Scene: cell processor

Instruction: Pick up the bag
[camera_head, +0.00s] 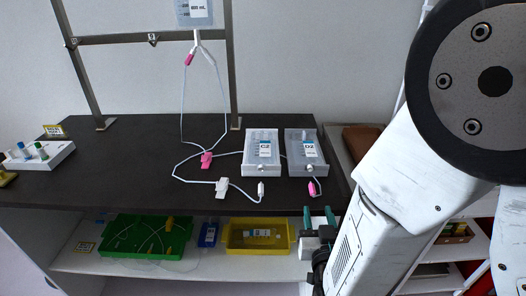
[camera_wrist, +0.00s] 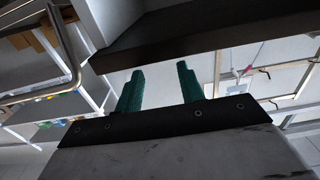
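A clear bag (camera_head: 194,12) with a blue volume label hangs at the top of the head view, cut off by the frame's upper edge. White tubing with pink clamps runs down from it to the dark bench top. My gripper (camera_head: 319,214) is at the bench's front edge, right of centre, low and well away from the bag. Its two teal fingers are apart with nothing between them. They also show in the wrist view (camera_wrist: 160,72), below the dark bench edge.
Two grey boxes marked C2 (camera_head: 263,168) and D2 (camera_head: 308,165) stand on the bench (camera_head: 110,180). A metal frame (camera_head: 233,80) rises behind. A white rack (camera_head: 40,157) stands at left. On the shelf below are a green tray (camera_head: 112,230) and a yellow bin (camera_head: 232,245).

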